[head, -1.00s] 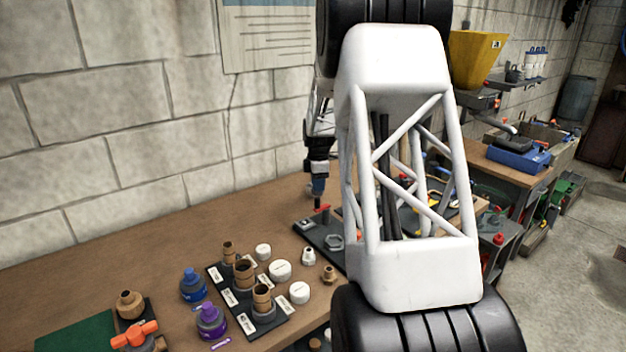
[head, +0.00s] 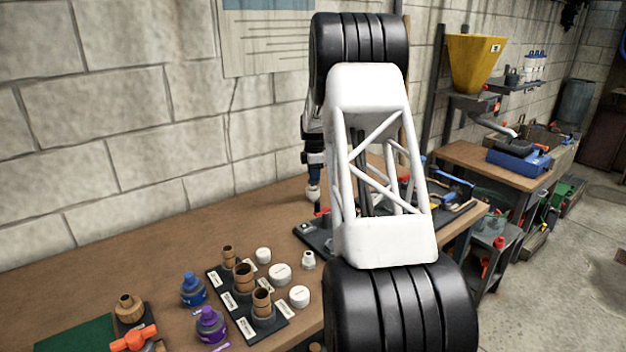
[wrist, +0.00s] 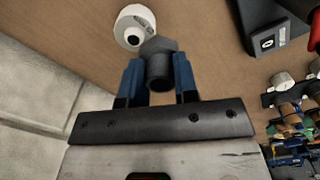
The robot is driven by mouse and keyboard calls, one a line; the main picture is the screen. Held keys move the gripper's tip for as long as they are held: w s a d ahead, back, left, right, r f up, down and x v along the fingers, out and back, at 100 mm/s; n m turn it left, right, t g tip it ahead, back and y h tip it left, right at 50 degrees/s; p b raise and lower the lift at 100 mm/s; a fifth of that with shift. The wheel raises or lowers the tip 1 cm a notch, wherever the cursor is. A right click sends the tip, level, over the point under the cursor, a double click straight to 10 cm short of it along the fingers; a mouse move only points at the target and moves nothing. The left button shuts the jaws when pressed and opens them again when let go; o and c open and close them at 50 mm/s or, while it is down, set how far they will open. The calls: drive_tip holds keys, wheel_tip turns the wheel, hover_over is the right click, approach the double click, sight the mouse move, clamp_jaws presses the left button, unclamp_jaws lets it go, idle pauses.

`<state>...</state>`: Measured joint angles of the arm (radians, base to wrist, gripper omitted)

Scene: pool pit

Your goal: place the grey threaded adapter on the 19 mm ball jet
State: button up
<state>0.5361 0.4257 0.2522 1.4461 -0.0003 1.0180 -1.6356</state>
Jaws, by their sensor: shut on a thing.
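My gripper (wrist: 159,82) has blue fingers shut on the grey threaded adapter (wrist: 160,68), a dark hex-bodied piece with a round end, in the wrist view. In the head view my gripper (head: 313,190) is low over the back of the bench, partly behind my arm; the adapter cannot be made out there. A white round fitting with a black centre (wrist: 135,27) shows just past the adapter in the wrist view, apart from it as far as I can see. It looks like a ball jet, but its marking is too small to read, so I cannot confirm 19 mm.
A dark board (head: 271,334) carries brown cylindrical fittings, with white round caps (head: 280,274) alongside. Blue (head: 193,289) and purple (head: 211,326) bottles stand left of it. A dark base with a label (wrist: 267,42) is right of the white fitting. The block wall (wrist: 35,95) is close on the left.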

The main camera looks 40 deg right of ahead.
drive_tip(key=shift+w+d+f, duration=0.1)
drive_tip(key=shift+w+d, duration=0.35)
drive_tip(key=shift+w, duration=0.3)
drive_tip(key=shift+w+d+f, duration=0.1)
drive_tip(key=shift+w+d, duration=0.35)
drive_tip(key=shift+w, duration=0.25)
drive_tip(key=shift+f, duration=1.75)
drive_tip(key=shift+f, duration=0.15)
drive_tip(key=o, duration=0.9)
wheel_tip(320, 180, up, 12)
drive_tip(key=shift+r, duration=0.2)
drive_tip(key=shift+a, duration=0.1)
